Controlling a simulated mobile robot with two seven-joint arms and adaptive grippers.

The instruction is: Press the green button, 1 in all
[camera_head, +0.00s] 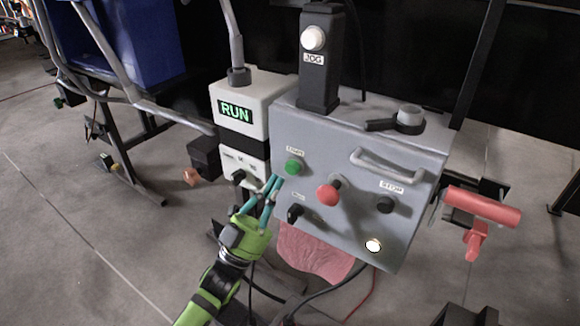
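The green button (293,167) is a round knob near the upper left of the front face of a grey control box (345,205), under a small white label. My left gripper (275,181) reaches up from below, with a lime green body and teal fingers. Its fingertips come together just left of and below the green button in the picture. The fingers look shut and hold nothing that I can see. A small gap shows between the tips and the button; their distance in depth is hard to tell. My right gripper is not in view.
A white unit with a RUN display (236,112) stands left. A red-handled part (481,207) juts out right.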

